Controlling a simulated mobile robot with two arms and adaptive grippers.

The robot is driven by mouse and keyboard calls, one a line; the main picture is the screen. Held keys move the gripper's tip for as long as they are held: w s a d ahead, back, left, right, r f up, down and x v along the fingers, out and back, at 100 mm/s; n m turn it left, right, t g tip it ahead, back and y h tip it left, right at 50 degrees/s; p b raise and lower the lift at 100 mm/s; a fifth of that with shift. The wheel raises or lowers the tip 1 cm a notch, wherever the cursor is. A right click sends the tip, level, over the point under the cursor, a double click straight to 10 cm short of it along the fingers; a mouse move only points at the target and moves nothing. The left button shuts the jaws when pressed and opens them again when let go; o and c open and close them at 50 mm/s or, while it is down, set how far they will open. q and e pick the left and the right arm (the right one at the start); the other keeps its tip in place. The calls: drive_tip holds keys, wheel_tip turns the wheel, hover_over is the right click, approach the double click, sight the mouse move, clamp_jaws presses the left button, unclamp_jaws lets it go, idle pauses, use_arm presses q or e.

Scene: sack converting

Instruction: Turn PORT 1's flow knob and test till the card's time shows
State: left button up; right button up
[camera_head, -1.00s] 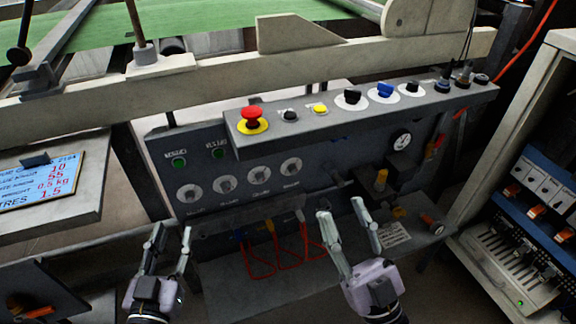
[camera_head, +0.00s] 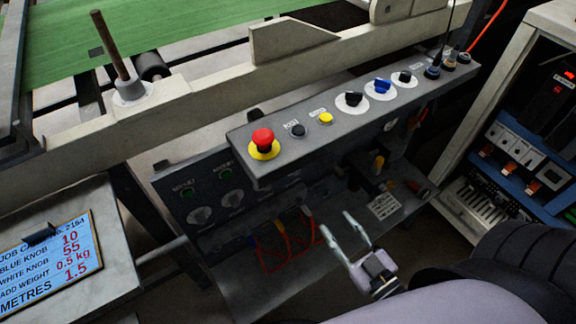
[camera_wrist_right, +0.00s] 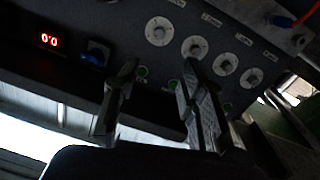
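A row of flow knobs on white dials (camera_head: 200,216) sits on the dark front panel under the sloping control ledge. The right wrist view shows several of these dials (camera_wrist_right: 194,48); their labels are too small to read, so I cannot tell which is PORT 1's. Green buttons (camera_head: 187,191) sit near the dials. My right gripper (camera_head: 336,221) is open and empty, in front of the panel and right of the dials. In the right wrist view its fingers (camera_wrist_right: 156,68) are apart, with dials beyond them. The job card (camera_head: 50,255) lies at the left. My left gripper is out of view.
The ledge carries a red stop button (camera_head: 263,141), a yellow button (camera_head: 325,118), and black and blue knobs (camera_head: 382,86). Red hoses (camera_head: 285,245) hang below the dials. A red display reading 0.0 (camera_wrist_right: 49,40) shows in the right wrist view. A cabinet (camera_head: 520,150) stands right.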

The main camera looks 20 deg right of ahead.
sight(297, 173)
drive_tip(key=w, duration=0.5)
drive_tip(key=w+a, duration=0.1)
drive_tip(key=w, duration=1)
drive_tip(key=shift+w+a, duration=0.3)
drive_tip(key=shift+a, duration=0.05)
drive_tip(key=shift+c, duration=0.5)
clamp_jaws()
